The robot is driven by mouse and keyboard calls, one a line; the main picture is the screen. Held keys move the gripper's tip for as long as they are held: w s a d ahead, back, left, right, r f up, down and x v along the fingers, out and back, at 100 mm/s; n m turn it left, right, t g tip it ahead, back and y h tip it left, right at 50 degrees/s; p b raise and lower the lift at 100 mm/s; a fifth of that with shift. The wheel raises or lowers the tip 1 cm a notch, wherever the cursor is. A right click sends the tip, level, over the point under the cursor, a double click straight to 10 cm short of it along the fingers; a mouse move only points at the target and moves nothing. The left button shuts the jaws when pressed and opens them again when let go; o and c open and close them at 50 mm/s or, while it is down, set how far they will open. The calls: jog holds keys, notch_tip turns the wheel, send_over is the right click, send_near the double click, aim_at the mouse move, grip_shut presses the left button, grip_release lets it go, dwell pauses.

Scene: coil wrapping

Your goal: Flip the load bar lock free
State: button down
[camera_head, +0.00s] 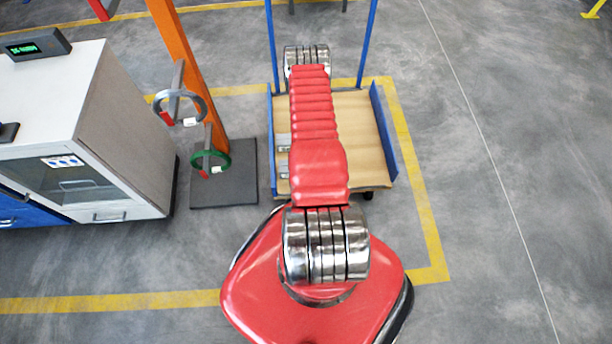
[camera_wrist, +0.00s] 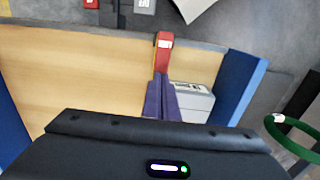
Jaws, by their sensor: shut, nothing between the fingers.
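In the wrist view my gripper (camera_wrist: 161,80) is shut and empty. Its two purple fingers point at a narrow red and yellow piece (camera_wrist: 163,42), which looks like the load bar lock. The fingertips are at or just short of its lower end; I cannot tell whether they touch. The piece stands out over the wooden cart bed (camera_wrist: 80,75). In the head view my own arm reaches over the cart (camera_head: 365,140) and hides my gripper and the red piece.
A grey box (camera_wrist: 192,103) sits right of the fingers, beside the cart's blue side panel (camera_wrist: 243,80). A green ring (camera_head: 213,155) and a grey ring (camera_head: 200,100) hang on the orange post (camera_head: 177,50). A white cabinet (camera_head: 120,130) stands left. Floor on the right is clear.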

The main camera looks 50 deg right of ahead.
jog(key=shift+f, duration=0.2)
jog(key=shift+r, duration=0.1)
notch_tip(320, 180, up, 7)
dwell(1.3)
dwell(0.5)
